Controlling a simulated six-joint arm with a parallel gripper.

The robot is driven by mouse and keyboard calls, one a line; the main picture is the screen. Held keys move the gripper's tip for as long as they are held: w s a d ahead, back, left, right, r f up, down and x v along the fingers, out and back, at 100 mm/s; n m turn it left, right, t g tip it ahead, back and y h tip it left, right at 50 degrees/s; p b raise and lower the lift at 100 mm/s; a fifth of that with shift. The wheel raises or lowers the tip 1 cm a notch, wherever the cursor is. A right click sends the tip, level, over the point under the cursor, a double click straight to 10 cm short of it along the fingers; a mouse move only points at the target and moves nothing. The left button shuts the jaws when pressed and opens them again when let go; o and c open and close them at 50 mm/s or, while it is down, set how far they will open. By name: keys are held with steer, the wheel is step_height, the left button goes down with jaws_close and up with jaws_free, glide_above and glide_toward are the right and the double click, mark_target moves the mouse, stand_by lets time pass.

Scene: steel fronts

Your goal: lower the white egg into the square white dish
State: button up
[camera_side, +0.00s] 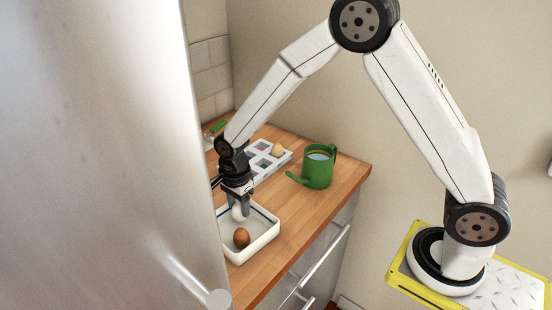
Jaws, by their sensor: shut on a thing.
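The square white dish (262,249) sits on the wooden counter, its left side hidden behind the steel front. A brown egg (241,237) lies inside it. My gripper (239,208) points down over the back part of the dish. It is shut on the white egg (237,214), which shows below and between the fingers. The white egg is just behind the brown egg in the picture. I cannot tell whether it touches the dish floor.
A white egg tray (283,158) with a pale brown egg (278,150) stands behind the dish. A green watering can (318,168) stands to the right. A green-handled item (217,127) lies at the back left. The large steel front (110,150) blocks the left. The counter right of the dish is clear.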

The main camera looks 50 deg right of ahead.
mark_target(239, 204)
steer(key=shift+f, duration=0.35)
stand_by(0.4)
steer(key=o, duration=0.8)
steer(key=shift+o, duration=0.2)
steer(key=shift+r, duration=3.95)
steer(key=shift+s+d, duration=0.1)
